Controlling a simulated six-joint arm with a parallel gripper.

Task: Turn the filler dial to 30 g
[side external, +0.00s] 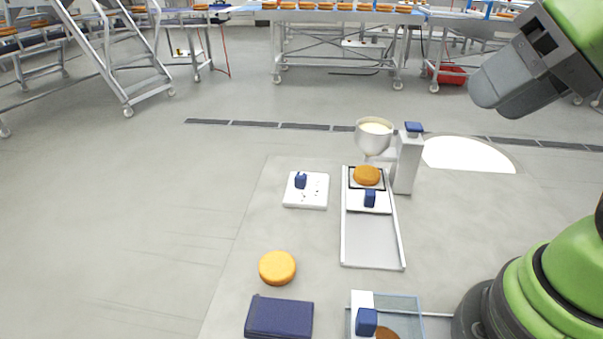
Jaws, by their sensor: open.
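The filler dial is most likely the white plate (315,196) with a blue knob (300,180) near its upper left and small dark marks. The marks are too small to read, so I cannot tell the setting. The filler (407,165) is a pale post with a blue top, and beside it is a metal funnel (371,142) with cream filling. My gripper (487,94) is at the upper right, raised well above the table and away from the dial. It is open, with nothing visible in it.
A brown round (367,174) sits under the funnel on a sliding carriage with a blue handle (370,198) in a metal track (373,256). A yellow round (277,268), a dark blue block (279,317) and a clear bin (403,305) are nearer. Space left of the dial is clear.

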